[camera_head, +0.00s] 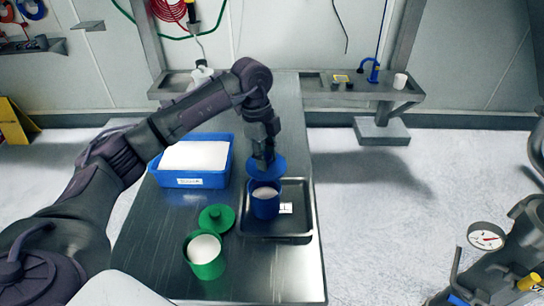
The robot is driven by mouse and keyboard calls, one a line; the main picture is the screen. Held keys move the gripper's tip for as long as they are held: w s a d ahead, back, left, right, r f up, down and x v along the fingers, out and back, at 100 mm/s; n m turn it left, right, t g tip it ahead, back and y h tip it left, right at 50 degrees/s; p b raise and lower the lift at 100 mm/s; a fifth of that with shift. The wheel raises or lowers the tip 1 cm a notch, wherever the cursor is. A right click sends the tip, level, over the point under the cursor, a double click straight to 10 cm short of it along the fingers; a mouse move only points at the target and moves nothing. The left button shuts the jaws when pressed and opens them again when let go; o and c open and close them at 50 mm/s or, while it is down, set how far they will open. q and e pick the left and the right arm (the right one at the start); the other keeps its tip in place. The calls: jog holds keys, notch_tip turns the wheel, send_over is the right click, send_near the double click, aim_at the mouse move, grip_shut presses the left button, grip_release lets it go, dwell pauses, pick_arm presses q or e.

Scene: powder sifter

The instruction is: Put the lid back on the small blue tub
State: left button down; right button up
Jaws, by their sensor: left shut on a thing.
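The small blue tub (265,203) stands in a dark metal tray (290,238) on the steel table and holds white powder. The blue lid (281,168) is directly above and just behind the tub's mouth, at the tip of my left gripper (263,160). My left gripper points down and is shut on the lid. The tub's mouth is still visible in front of the lid. I cannot tell whether the lid's edge touches the tub's rim.
A green tub (205,262) with white powder stands at the table's front, its green lid (216,218) beside it. A large blue bin (203,182) of white powder stands at the left. The table's front right is bare.

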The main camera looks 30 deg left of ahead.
pick_arm(q)
jog(key=shift+s+a+f+b, duration=0.25)
jog(key=shift+a+f+b, duration=0.15)
jog(key=shift+f+b, duration=0.15)
jog(key=shift+f, duration=0.35)
jog(key=shift+f+b, duration=0.4)
jog(key=shift+b, duration=0.15)
jog(key=shift+w+d+f+b, duration=0.1)
jog(key=shift+d+f+b, duration=0.1)
jog(key=shift+f+b, duration=0.6)
notch_tip(320, 180, down, 2)
jog(key=shift+f+b, duration=0.1)
jog(key=shift+b, duration=0.3)
pick_arm(e)
jog(key=f, duration=0.1)
jog(key=s+a+f, duration=0.1)
jog(key=f, duration=0.2)
jog(key=shift+s+a+f, duration=0.2)
jog(key=shift+s+f, duration=0.05)
jog(key=shift+s+a, duration=0.1)
jog(key=shift+a, duration=0.1)
jog(key=shift+a+r, duration=0.15)
jog(key=shift+a, duration=0.2)
